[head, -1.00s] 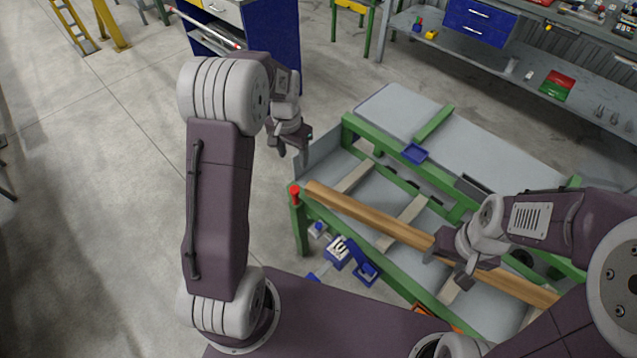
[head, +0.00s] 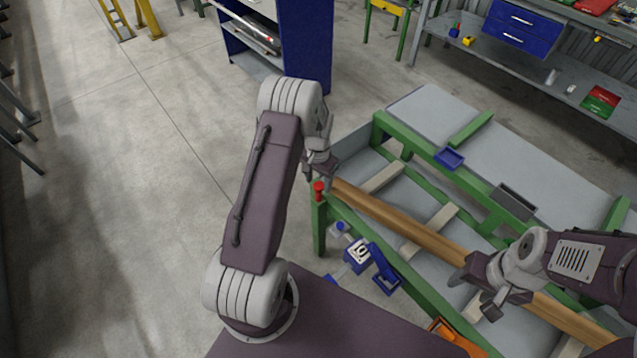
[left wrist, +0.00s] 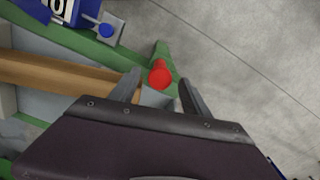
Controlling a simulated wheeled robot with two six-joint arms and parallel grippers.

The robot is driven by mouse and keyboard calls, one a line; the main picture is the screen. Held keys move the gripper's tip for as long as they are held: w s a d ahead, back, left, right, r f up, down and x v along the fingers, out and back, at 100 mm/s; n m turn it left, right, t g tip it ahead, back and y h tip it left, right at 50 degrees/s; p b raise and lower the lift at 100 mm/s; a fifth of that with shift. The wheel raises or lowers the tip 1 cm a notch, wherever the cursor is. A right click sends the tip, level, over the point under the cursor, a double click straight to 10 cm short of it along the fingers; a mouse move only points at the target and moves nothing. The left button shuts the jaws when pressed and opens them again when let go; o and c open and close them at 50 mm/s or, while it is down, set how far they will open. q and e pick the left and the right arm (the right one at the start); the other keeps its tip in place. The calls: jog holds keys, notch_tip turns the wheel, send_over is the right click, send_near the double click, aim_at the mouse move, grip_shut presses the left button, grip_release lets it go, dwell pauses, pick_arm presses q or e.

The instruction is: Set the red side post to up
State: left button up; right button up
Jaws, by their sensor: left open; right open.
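The red side post (head: 319,191) stands at the near left corner of the green-framed runout table (head: 385,255), its rounded red top showing above the frame. It also shows in the left wrist view (left wrist: 160,75). My left gripper (head: 321,174) is open and close to the post. In the left wrist view its two fingers (left wrist: 159,84) lie on either side of the post's red top, apart from it as far as I can tell. My right gripper (head: 470,296) is open over the timber (head: 410,228), and I cannot tell whether it touches it.
A blue tray (head: 449,158) and a grey tray (head: 513,200) sit on the table's far side. Blue fittings (head: 358,252) are beside the near rail. A blue cabinet (head: 306,50) stands behind.

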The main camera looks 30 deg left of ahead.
pick_arm(q)
jog(key=shift+f, duration=0.5)
grip_shut()
dwell(1.1)
